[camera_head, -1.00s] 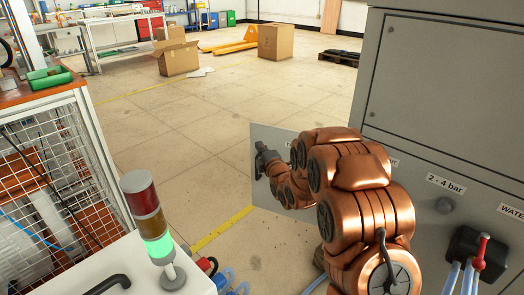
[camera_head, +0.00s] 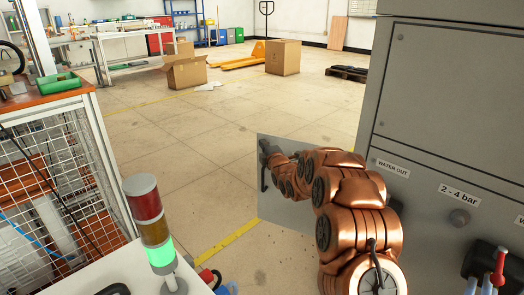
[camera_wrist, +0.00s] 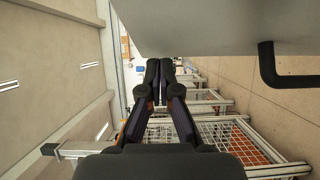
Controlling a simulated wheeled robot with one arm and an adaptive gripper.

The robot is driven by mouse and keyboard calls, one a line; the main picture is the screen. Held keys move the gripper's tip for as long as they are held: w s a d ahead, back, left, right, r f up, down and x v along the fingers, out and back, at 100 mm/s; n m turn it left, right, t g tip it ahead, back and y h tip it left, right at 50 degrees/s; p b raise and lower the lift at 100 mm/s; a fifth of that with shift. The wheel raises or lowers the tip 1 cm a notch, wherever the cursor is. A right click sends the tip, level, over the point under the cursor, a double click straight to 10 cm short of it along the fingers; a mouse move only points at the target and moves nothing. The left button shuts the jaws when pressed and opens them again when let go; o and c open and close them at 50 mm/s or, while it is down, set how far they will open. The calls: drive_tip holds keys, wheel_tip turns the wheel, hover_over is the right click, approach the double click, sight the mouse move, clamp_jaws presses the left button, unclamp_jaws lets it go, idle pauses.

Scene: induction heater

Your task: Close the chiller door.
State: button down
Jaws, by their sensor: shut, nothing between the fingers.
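The chiller door (camera_head: 300,212) is a flat grey panel standing open, out from the chiller cabinet (camera_head: 440,110) at the right of the head view. Its black bar handle (camera_head: 264,180) is near the door's free left edge. My copper arm reaches across the door and hides part of it. My gripper (camera_head: 265,147) is at the door's upper left, just above the handle. In the wrist view the shut, empty fingers (camera_wrist: 166,66) point along the panel (camera_wrist: 215,25), with the handle (camera_wrist: 284,70) off to their right. Contact with the door cannot be told.
A signal tower (camera_head: 149,215) with a green light stands on a white surface at front left. A wire-mesh cage (camera_head: 50,165) is on the left. Cables and hoses (camera_head: 215,280) lie below. Open floor (camera_head: 220,150) with cardboard boxes (camera_head: 283,57) lies beyond the door.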

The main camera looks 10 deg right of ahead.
drive_tip(key=shift+w+d+r, duration=0.1)
drive_tip(key=shift+w+d, duration=0.2)
drive_tip(key=shift+w, duration=0.05)
idle(0.3)
